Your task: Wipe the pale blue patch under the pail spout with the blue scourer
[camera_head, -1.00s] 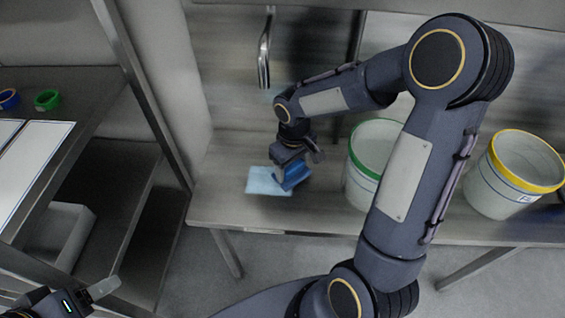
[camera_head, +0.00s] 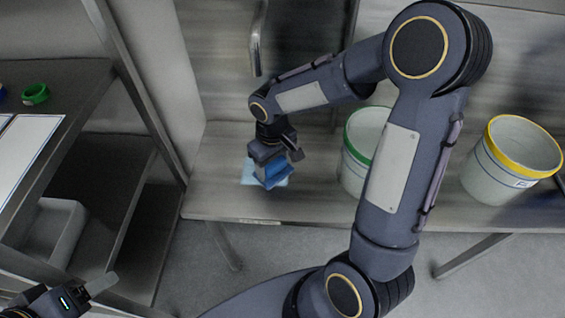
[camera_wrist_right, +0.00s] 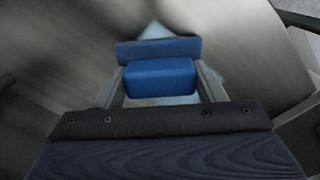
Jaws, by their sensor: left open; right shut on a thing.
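The blue scourer (camera_head: 277,170) is in the jaws of my right gripper (camera_head: 268,160), which is shut on it, low over the bench. In the right wrist view the scourer (camera_wrist_right: 160,78) sits between both fingers. The pale blue patch (camera_head: 248,176) lies on the bench, mostly covered by scourer and gripper; its edges show left and right. It also shows beyond the scourer in the wrist view (camera_wrist_right: 155,31). I cannot tell whether the scourer touches it. The metal spout (camera_head: 256,45) hangs above. My left gripper (camera_head: 103,284) is open and empty at lower left, away from the bench.
A white pail with a green rim (camera_head: 347,160) stands right of the patch, partly behind my right arm. A yellow-rimmed pail (camera_head: 490,180) stands further right. A shelf unit at left holds a green ring (camera_head: 35,94) and a white panel (camera_head: 25,150). The bench (camera_head: 215,200) left of the patch is clear.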

